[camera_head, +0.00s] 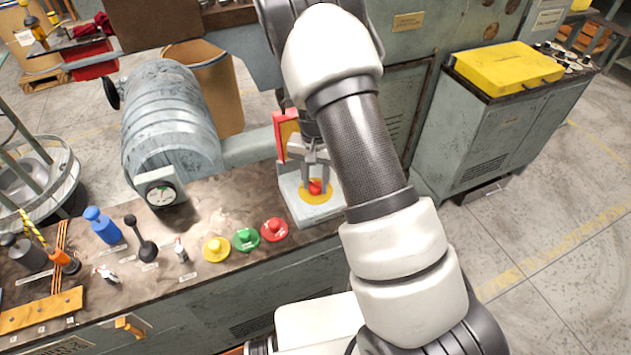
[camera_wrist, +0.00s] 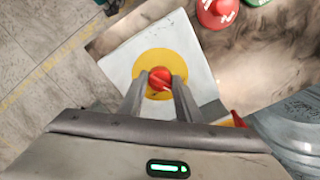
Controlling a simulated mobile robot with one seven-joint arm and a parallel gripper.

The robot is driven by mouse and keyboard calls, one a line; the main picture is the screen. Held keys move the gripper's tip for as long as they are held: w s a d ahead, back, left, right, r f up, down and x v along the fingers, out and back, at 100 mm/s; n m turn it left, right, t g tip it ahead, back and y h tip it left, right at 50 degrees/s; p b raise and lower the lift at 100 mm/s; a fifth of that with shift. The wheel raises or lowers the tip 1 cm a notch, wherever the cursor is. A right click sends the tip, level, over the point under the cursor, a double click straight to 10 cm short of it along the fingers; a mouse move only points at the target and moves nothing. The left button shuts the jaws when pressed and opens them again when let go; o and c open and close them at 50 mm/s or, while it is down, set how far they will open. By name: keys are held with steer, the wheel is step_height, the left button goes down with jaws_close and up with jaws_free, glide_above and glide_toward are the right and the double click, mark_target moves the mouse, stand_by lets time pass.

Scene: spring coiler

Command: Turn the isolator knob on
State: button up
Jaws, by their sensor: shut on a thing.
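The isolator knob (camera_head: 315,187) is red and sits at the centre of a yellow disc (camera_head: 317,197) on a pale box at the right end of the bench top. In the wrist view the knob (camera_wrist: 160,79) shows between my two fingertips, with the yellow disc (camera_wrist: 160,57) around it. My gripper (camera_head: 315,182) points down at the box, and its fingers (camera_wrist: 158,84) are shut on the knob, one on each side. The knob's underside is hidden, and I cannot read its on or off position.
Red (camera_head: 274,229), green (camera_head: 246,239) and yellow (camera_head: 216,249) buttons lie left of the box. A black lever (camera_head: 140,240) and a blue handle (camera_head: 103,225) stand farther left. A red and yellow panel (camera_head: 286,132) rises behind the box. A ribbed grey cylinder (camera_head: 170,120) stands behind the bench.

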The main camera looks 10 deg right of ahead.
steer(key=m, duration=0.3)
steer(key=shift+m, duration=0.4)
steer(key=m, duration=0.3)
steer(key=shift+r+m+p, duration=0.1)
steer(key=shift+m+p, duration=0.2)
steer(key=shift+p, duration=0.1)
steer(key=m, duration=0.3)
steer(key=shift+m+p, duration=0.3)
steer(key=shift+p, duration=0.1)
steer(key=shift+m+p, duration=0.45)
steer(key=shift+m, duration=1.45)
steer(key=shift+w, duration=0.1)
steer(key=o, duration=1.1)
steer(key=shift+c, duration=0.2)
